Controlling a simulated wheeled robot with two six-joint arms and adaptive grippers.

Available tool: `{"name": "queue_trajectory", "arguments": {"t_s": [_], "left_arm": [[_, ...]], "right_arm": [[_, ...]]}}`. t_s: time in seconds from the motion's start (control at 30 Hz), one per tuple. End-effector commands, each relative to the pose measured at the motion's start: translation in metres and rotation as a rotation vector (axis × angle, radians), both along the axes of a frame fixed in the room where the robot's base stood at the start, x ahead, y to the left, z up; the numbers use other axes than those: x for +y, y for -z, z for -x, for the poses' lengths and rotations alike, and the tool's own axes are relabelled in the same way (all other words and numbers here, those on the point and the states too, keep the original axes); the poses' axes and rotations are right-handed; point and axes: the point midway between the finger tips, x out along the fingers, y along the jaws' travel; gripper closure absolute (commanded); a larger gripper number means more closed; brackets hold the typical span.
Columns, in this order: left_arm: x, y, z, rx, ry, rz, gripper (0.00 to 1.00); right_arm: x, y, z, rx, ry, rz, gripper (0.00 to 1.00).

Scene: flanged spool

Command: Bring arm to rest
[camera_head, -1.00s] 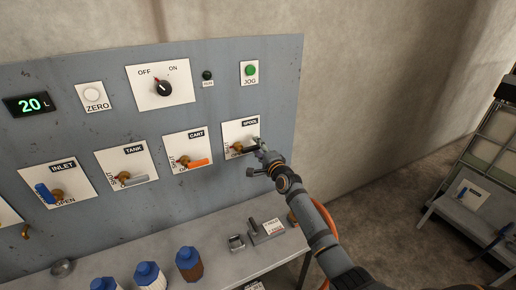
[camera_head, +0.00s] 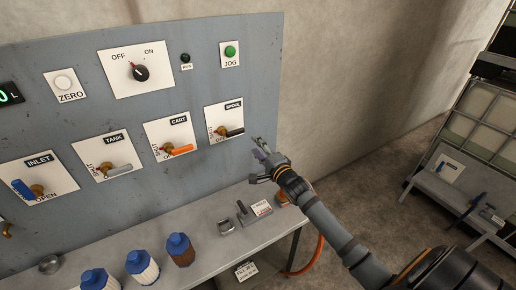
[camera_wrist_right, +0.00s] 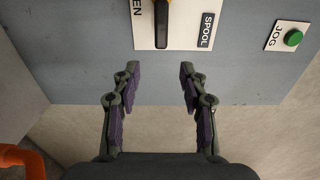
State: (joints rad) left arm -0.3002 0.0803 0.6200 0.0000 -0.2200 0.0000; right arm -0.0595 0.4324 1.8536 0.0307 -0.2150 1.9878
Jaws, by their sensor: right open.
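My right arm (camera_head: 335,230) reaches in from the lower right. My left gripper is out of view.
Below the panel a grey bench (camera_head: 215,252) carries several blue-capped bottles, including a brown one (camera_head: 180,250), and a small lever block (camera_head: 243,212). An orange hose (camera_head: 312,255) hangs by the bench's right end. A rack (camera_head: 480,150) stands at right. The floor between is clear.

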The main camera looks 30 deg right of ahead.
Motion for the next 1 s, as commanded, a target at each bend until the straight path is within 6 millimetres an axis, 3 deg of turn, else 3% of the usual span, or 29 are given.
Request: {"name": "queue_trajectory", "arguments": {"t_s": [0.5,0.63,0.73,0.83,1.0], "left_arm": [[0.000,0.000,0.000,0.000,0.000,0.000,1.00],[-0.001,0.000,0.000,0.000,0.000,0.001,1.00],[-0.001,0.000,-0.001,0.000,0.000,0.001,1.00],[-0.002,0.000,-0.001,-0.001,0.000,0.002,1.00],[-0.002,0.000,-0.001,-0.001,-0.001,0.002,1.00]], "right_arm": [[0.000,0.000,0.002,0.001,0.000,0.001,0.57],[0.007,0.020,0.013,0.078,0.015,0.107,0.57],[0.019,0.058,0.044,0.253,0.009,0.354,0.57],[0.033,0.099,0.093,0.476,-0.077,0.668,0.57],[0.047,0.137,0.166,0.727,-0.310,1.038,0.57]]}}
